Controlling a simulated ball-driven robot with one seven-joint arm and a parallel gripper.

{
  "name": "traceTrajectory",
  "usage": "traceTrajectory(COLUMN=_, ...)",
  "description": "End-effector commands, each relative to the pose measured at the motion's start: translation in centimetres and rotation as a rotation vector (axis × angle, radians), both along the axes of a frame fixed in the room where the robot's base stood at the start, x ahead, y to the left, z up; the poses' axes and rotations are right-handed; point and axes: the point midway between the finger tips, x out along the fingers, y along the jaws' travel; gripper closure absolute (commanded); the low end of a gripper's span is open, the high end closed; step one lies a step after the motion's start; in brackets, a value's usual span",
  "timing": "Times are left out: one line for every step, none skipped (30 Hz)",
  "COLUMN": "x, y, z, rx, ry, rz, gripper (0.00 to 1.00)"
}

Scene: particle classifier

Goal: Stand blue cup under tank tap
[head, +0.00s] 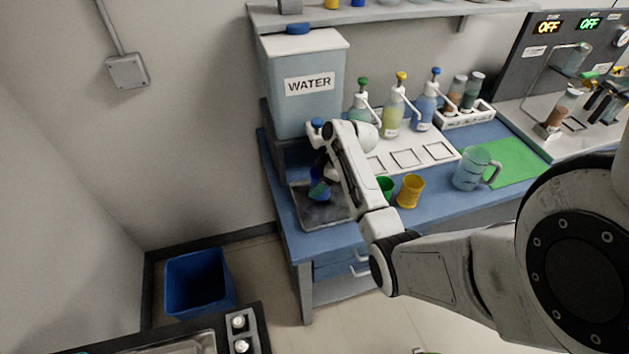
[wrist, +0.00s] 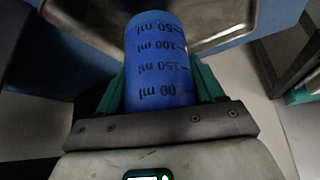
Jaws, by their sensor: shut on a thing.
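The blue cup (wrist: 158,62) is between my gripper's teal fingers (wrist: 160,85) in the wrist view, with its volume marks facing the camera. My gripper is shut on it. In the head view a bit of the blue cup (head: 316,174) shows beside my gripper (head: 320,187), over the dark drip tray (head: 322,211). The water tank (head: 304,88) stands behind, labelled WATER, with a blue-topped tap (head: 317,123) on its front. My arm partly hides the tap and cup. I cannot tell whether the cup touches the tray.
A green cup (head: 385,187) and a yellow cup (head: 410,191) stand right of my forearm. A clear jug (head: 474,168) is farther right, by the green mat (head: 508,162). Pump bottles (head: 394,115) stand at the back. A blue bin (head: 200,281) is on the floor.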

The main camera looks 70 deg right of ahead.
Motion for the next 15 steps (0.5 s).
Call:
traceTrajectory(x=0.1, y=-0.1, z=-0.3, rx=0.001, ry=0.000, rz=0.000, gripper=0.64)
traceTrajectory(x=0.1, y=-0.1, z=-0.3, rx=0.001, ry=0.000, rz=0.000, gripper=0.64)
traceTrajectory(x=0.2, y=-0.3, z=-0.4, rx=0.001, ry=0.000, rz=0.000, gripper=0.64)
traceTrajectory(x=0.3, y=-0.4, z=-0.5, rx=0.001, ry=0.000, rz=0.000, gripper=0.64)
traceTrajectory(x=0.5, y=-0.5, z=-0.7, rx=0.000, ry=0.000, rz=0.000, gripper=0.64)
traceTrajectory(x=0.7, y=-0.8, z=-0.9, rx=-0.001, ry=0.000, rz=0.000, gripper=0.64)
traceTrajectory(x=0.9, y=-1.0, z=-1.1, rx=-0.001, ry=0.000, rz=0.000, gripper=0.64)
traceTrajectory(x=1.1, y=-1.3, z=-1.4, rx=0.000, ry=0.001, rz=0.000, gripper=0.64)
traceTrajectory(x=1.3, y=-1.6, z=-1.7, rx=-0.002, ry=0.001, rz=0.000, gripper=0.64)
traceTrajectory(x=1.4, y=-1.7, z=-2.0, rx=-0.002, ry=0.001, rz=0.000, gripper=0.64)
traceTrajectory(x=1.6, y=-1.8, z=-2.2, rx=-0.001, ry=0.001, rz=0.001, gripper=0.64)
traceTrajectory(x=1.7, y=-2.0, z=-2.5, rx=0.000, ry=0.001, rz=0.000, gripper=0.64)
traceTrajectory(x=1.8, y=-2.2, z=-2.6, rx=-0.001, ry=0.001, rz=0.001, gripper=0.64)
traceTrajectory(x=1.9, y=-2.3, z=-2.7, rx=-0.002, ry=0.001, rz=0.000, gripper=0.64)
traceTrajectory(x=2.0, y=-2.4, z=-2.7, rx=-0.002, ry=0.001, rz=0.000, gripper=0.64)
